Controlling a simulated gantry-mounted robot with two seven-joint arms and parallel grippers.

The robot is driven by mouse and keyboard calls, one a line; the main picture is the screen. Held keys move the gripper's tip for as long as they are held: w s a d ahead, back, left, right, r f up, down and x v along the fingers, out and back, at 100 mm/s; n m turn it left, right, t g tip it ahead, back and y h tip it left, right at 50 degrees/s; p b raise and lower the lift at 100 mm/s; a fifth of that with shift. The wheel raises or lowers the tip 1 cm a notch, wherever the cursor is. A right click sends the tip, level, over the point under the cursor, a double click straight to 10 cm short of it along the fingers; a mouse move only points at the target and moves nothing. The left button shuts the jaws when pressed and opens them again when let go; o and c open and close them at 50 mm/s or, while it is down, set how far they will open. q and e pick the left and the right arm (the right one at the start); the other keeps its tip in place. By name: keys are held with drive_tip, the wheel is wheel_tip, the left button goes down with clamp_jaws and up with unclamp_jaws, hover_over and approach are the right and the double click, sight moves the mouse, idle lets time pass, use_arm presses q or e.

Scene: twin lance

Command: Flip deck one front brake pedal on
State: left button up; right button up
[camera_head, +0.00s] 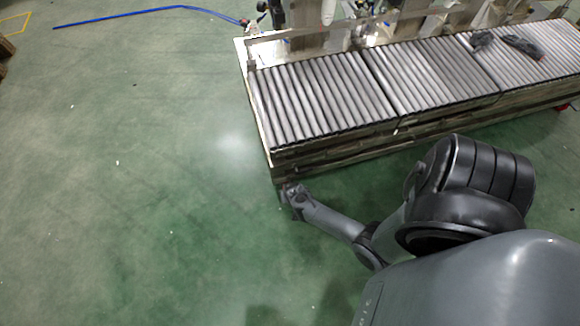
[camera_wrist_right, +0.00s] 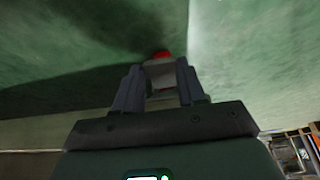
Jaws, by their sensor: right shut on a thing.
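My right arm reaches in from the lower right in the head view, and its gripper (camera_head: 290,192) is low beside the near left corner of the roller deck (camera_head: 320,95). In the right wrist view my right gripper (camera_wrist_right: 156,72) is shut on a small pale piece (camera_wrist_right: 160,76). A red part (camera_wrist_right: 161,55) shows just beyond that piece. I cannot tell whether the pale piece is the brake pedal of deck one. No pedal can be made out in the head view. My left gripper is in neither view.
More roller decks (camera_head: 430,75) continue to the right, with dark objects (camera_head: 520,46) on the far one. A blue hose (camera_head: 150,12) lies on the green floor at the back left. The floor left of the decks is open. A shelf-like structure (camera_wrist_right: 297,150) shows at the wrist view's lower right.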

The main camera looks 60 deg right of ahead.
drive_tip(key=shift+s+a+f+t+h, duration=0.15)
drive_tip(key=shift+f+t+h, duration=0.2)
drive_tip(key=shift+h, duration=0.1)
drive_tip(key=shift+s+a+f+t+h, duration=0.1)
drive_tip(key=shift+f+t+h, duration=0.25)
drive_tip(key=shift+h, duration=0.1)
drive_tip(key=shift+a+f+t+h+b, duration=0.1)
drive_tip(key=shift+f+t+h+b, duration=0.25)
drive_tip(key=shift+f+t+h, duration=0.65)
drive_tip(key=shift+t+h, duration=0.2)
drive_tip(key=shift+h, duration=0.1)
drive_tip(key=shift+f, duration=0.15)
drive_tip(key=o, duration=1.1)
drive_tip(key=shift+c, duration=0.2)
